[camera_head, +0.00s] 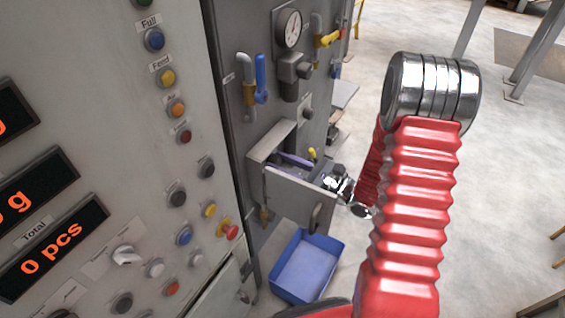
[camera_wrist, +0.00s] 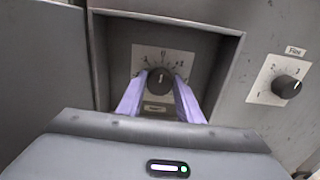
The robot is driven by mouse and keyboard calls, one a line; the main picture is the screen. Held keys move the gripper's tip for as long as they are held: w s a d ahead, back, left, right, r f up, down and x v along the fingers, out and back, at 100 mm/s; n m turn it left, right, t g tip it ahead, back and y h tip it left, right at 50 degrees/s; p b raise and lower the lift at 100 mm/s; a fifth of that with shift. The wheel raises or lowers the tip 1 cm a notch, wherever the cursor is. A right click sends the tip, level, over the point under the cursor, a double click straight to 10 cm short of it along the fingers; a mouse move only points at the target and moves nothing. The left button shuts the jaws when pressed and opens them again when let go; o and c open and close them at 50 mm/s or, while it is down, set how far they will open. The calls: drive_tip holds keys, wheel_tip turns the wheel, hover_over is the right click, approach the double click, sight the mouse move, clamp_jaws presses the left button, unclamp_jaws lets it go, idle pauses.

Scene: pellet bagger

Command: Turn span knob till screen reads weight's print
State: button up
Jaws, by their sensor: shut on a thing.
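A black round knob (camera_wrist: 160,80) with a pale mark sits on a scale plate inside a recessed box. The small label below it is too blurred to read. My gripper (camera_wrist: 161,84) has its two lilac fingers on either side of the knob, shut on it. In the head view, my gripper (camera_head: 295,162) reaches into the grey box behind its open door (camera_head: 293,196), and the knob is hidden there. Black screens with orange digits stand at the left. The middle one (camera_head: 38,192) shows a partly cut reading in g; the upper one (camera_head: 12,112) is mostly cut off. No weight is visible.
Another knob, with label "Fine" (camera_wrist: 289,86), sits right of the box. The Total screen (camera_head: 50,248) reads 0 pcs. Several buttons cover the cabinet. A gauge (camera_head: 289,28) and pipes are above the box; a blue bin (camera_head: 305,266) is below. Open floor lies right.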

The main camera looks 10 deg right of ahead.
drive_tip(key=shift+w+m, duration=0.1)
drive_tip(key=shift+m, duration=1.1)
drive_tip(key=m, duration=0.4)
drive_tip(key=shift+w, duration=0.1)
drive_tip(key=m, duration=0.3)
drive_tip(key=shift+d+m, duration=0.1)
drive_tip(key=shift+m, duration=0.3)
drive_tip(key=shift+w+m, duration=0.1)
drive_tip(key=shift+m, duration=1.8)
drive_tip(key=shift+d+f, duration=0.1)
drive_tip(key=o, duration=1)
